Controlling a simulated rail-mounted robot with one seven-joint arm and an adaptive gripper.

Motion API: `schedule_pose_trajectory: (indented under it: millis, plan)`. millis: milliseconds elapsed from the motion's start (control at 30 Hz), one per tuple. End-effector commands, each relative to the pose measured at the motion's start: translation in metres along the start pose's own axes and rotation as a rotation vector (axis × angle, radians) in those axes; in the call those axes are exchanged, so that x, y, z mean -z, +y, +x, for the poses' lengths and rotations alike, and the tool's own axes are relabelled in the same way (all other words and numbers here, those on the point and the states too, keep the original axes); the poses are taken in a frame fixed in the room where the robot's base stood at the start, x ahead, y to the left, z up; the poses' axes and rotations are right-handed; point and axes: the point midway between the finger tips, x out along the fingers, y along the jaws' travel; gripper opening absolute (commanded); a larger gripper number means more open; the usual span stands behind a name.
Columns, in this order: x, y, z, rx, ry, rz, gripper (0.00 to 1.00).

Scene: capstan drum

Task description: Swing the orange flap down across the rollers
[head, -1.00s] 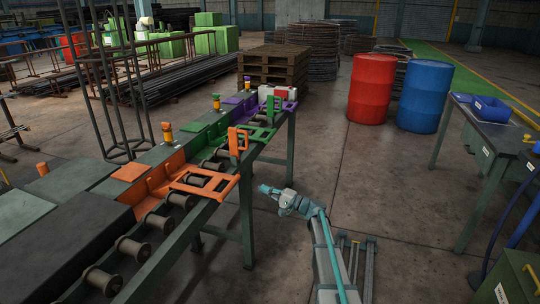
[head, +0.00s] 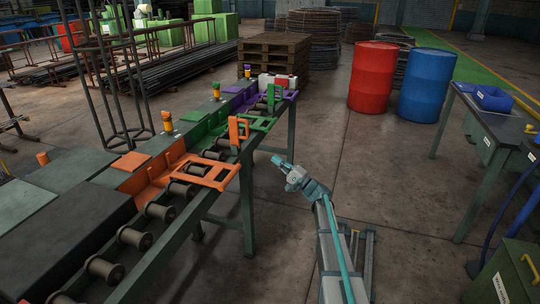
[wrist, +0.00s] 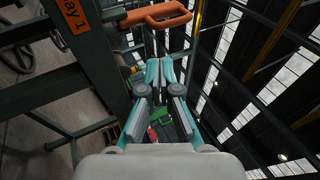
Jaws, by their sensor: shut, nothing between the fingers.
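The orange flap (head: 229,180) is an open flat frame. It extends over the rollers (head: 160,211) at the near bay of the conveyor and looks roughly level; I cannot tell whether it is fully down. An upright orange loop (head: 234,133) stands beyond its far edge. An orange loop handle (wrist: 158,15) shows at the top of the wrist view, above the fingers. My gripper (head: 277,159) is shut and empty, in the air right of the conveyor, apart from the flap. Its fingertips also show in the wrist view (wrist: 160,73).
A green flap (head: 262,124) and purple parts (head: 234,98) sit farther along the conveyor. Its side rail and legs (head: 248,195) stand left of my arm. A red drum (head: 373,77) and a blue drum (head: 425,85) stand behind. Open floor lies right of my arm.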

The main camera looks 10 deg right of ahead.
Motion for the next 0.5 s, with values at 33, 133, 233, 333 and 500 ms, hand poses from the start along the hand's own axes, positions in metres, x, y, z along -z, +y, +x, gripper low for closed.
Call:
schedule_pose_trajectory:
  millis: [33,133,233,333,500]
  plan:
    - [0.001,-0.001,0.008,0.000,-0.001,0.000,0.00]
    - [0.000,-0.001,0.025,0.000,-0.002,0.001,0.00]
    - [0.001,-0.001,0.044,0.000,-0.001,0.001,0.00]
    - [0.001,-0.001,0.065,0.001,-0.003,0.001,0.00]
    - [0.001,-0.001,0.095,0.000,-0.002,0.001,0.00]
